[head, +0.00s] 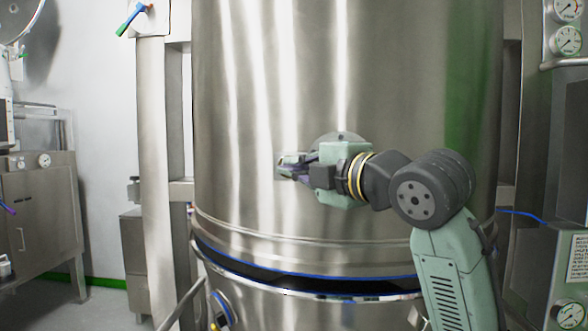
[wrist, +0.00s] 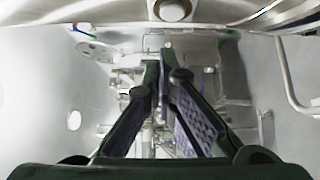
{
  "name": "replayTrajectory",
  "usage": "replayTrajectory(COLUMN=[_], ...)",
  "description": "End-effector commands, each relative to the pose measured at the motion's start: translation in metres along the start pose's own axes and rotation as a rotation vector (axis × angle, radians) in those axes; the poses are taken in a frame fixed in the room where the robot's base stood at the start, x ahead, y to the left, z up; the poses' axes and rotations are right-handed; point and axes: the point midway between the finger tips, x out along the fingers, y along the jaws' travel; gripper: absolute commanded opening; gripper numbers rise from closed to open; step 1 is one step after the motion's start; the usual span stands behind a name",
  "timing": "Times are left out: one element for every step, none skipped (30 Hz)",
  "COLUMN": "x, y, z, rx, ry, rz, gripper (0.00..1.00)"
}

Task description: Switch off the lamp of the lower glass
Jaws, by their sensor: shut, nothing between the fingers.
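My gripper (head: 290,166) is shut and empty, pointing left in front of the big steel vessel (head: 265,120). In the wrist view the closed fingers (wrist: 160,70) meet with nothing between them. A round fitting with a blue ring and some yellow (head: 220,308) sits low on the vessel's lower section, below and left of my gripper and apart from it. It may be the lower glass, cut by the picture's bottom edge. A round pale knob-like part (wrist: 173,10) shows at the top of the wrist view; I cannot tell whether it is the lamp's switch.
A blue-edged dark joint (head: 300,280) rings the vessel below my arm. Steel posts (head: 153,150) flank it. A steel cabinet (head: 45,215) stands at the left, and a panel with gauges (head: 567,40) at the right. A green-handled lever (head: 130,20) is at upper left.

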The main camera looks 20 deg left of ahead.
Motion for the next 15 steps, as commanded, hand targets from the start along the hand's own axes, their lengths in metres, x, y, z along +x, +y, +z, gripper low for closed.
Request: replayTrajectory(x=[-0.013, -0.020, -0.029, -0.035, -0.041, -0.048, -0.053, -0.058, -0.063, -0.066, -0.069, -0.072, -0.073, -0.074, -0.076], y=[-0.004, -0.004, -0.004, -0.004, -0.004, -0.004, -0.003, -0.003, -0.003, -0.003, -0.002, -0.002, -0.002, -0.002, -0.002], z=[0.001, 0.001, 0.000, 0.000, 0.000, 0.000, -0.001, 0.000, 0.000, 0.000, -0.001, -0.001, -0.001, -0.001, -0.001], rx=[-0.002, -0.002, -0.002, -0.002, -0.002, -0.002, -0.001, -0.001, 0.000, 0.000, 0.000, 0.000, 0.000, 0.000, 0.000], ry=[-0.003, -0.002, -0.003, -0.002, -0.002, -0.001, 0.000, -0.001, -0.001, 0.000, 0.001, 0.001, 0.001, 0.001, 0.001], rz=[0.001, 0.000, 0.000, -0.001, -0.001, -0.001, -0.001, -0.001, -0.002, -0.002, -0.002, -0.002, -0.002, -0.002, -0.003], gripper=[0.00, 0.00, 0.00, 0.00, 0.00, 0.00, 0.00, 0.00, 0.00, 0.00, 0.00, 0.00, 0.00, 0.00, 0.00])
